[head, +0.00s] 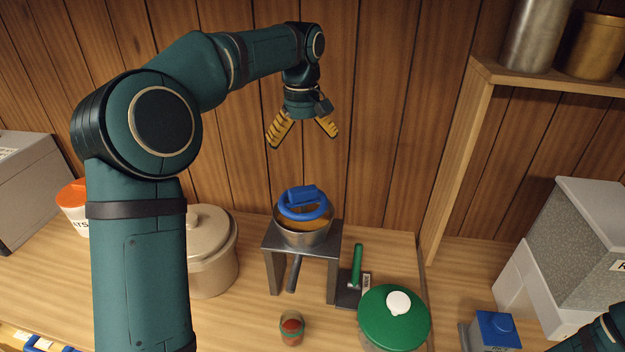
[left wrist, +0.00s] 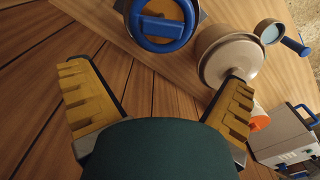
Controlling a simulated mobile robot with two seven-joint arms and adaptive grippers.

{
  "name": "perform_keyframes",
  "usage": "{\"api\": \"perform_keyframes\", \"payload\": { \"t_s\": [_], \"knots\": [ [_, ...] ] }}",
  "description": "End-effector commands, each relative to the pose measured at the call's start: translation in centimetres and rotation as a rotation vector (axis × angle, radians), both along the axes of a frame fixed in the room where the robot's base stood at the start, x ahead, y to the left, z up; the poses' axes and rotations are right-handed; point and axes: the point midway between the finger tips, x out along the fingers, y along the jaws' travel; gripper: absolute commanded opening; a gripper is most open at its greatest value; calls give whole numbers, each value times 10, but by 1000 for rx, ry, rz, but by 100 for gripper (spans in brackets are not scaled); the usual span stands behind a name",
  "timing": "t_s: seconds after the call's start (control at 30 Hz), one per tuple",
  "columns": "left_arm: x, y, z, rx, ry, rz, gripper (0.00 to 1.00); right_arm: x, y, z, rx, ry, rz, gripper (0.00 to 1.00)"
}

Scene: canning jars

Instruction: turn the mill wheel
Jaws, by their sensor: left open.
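The mill wheel (head: 304,214) is a blue ring with a blue block on top. It sits over a round metal food mill bowl (head: 303,238) on a dark grey stand (head: 334,252). In the left wrist view the wheel (left wrist: 162,45) shows at the top, beyond the fingers. My left gripper (head: 304,138) is open and empty, with yellow ridged fingers pointing down. It hangs above the wheel, clear of it. In the left wrist view the open gripper (left wrist: 154,74) has nothing between its fingers. My right gripper is not in view.
A beige lidded pot (head: 208,250) stands left of the stand. A small jar (head: 292,329), a green-lidded container (head: 393,320) and a green-handled tool (head: 357,265) stand in front and to the right. A wooden shelf (head: 545,78) is at the upper right; the plank wall is close behind.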

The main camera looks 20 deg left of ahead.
Motion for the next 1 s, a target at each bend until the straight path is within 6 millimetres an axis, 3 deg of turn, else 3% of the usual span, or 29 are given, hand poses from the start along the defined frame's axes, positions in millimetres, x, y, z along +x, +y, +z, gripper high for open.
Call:
{"api": "perform_keyframes", "payload": {
  "t_s": [0.17, 0.7, 1.0],
  "knots": [
    [-1, 1, -15, 1, 5, 2, 100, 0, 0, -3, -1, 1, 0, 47],
    [-1, 0, -114, -1, 4, 0, 100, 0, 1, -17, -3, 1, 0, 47],
    [0, 0, -137, -1, 2, 0, 100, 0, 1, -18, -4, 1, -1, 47]
  ]
}}
